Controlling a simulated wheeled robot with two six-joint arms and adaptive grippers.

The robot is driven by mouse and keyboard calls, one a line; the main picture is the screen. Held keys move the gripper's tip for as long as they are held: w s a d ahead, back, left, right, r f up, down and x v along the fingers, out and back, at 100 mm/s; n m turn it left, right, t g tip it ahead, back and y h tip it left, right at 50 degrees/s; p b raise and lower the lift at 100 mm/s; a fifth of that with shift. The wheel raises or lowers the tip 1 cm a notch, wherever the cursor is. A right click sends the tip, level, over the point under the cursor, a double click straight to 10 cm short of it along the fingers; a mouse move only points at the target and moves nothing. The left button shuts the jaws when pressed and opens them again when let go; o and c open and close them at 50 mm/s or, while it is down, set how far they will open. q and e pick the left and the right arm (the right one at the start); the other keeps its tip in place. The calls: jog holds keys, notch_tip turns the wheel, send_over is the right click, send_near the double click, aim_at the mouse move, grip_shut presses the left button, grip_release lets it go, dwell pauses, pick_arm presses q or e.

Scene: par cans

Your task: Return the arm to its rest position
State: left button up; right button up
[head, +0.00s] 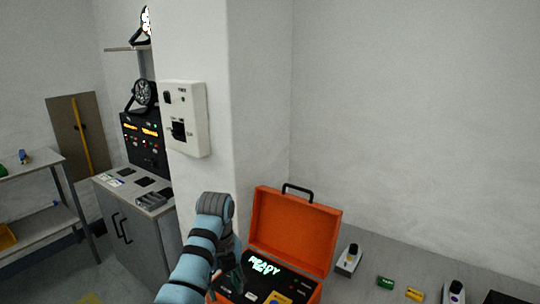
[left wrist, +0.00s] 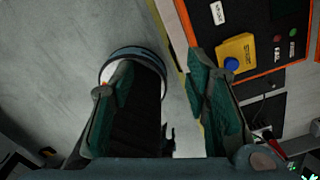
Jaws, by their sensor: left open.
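My left arm comes up from the bottom of the head view, blue with black bands. My left gripper (head: 232,278) is low beside the left side of an open orange case (head: 293,228), and is partly hidden there by the arm. In the left wrist view the two green-padded fingers of the left gripper (left wrist: 160,68) stand apart with nothing gripped. A dark round shape with a pale end shows behind and between them; I cannot tell what it is. The case's panel, with a yellow block (left wrist: 236,57) bearing a blue button, lies right of the fingers. My right gripper is not in view.
A white switch box (head: 187,118) is on the pillar (head: 255,100). A grey counter (head: 385,262) right of the case holds small devices and green and yellow blocks. A grey cabinet (head: 140,220) with a black control panel (head: 146,148) and a lamp (head: 143,95) stand left.

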pick_arm(q)
jog(key=s+a+f+n, duration=0.2)
jog(key=s+f+n, duration=0.15)
jog(key=f, duration=0.65)
jog(key=s+a+f+n, duration=0.15)
jog(key=f+n, duration=0.35)
jog(key=f, duration=0.6)
jog(key=s+a+f+n, duration=0.4)
jog(key=s+f+n, duration=0.4)
jog(key=s+f, duration=0.65)
jog(key=s+a+f+n, duration=0.2)
jog(key=s+f+n, duration=0.2)
jog(key=s, duration=0.6)
jog(key=s+a+f+n, duration=0.3)
jog(key=s+f+n, duration=0.1)
jog(key=s, duration=0.6)
jog(key=s+a+f+n+t, duration=0.1)
jog(key=s+a+f+n, duration=0.2)
jog(key=s, duration=0.7)
jog(key=shift+a+f+n+y, duration=0.25)
jog(key=shift+f+n+y, duration=0.25)
jog(key=shift+n, duration=0.35)
jog(key=shift+c, duration=0.4)
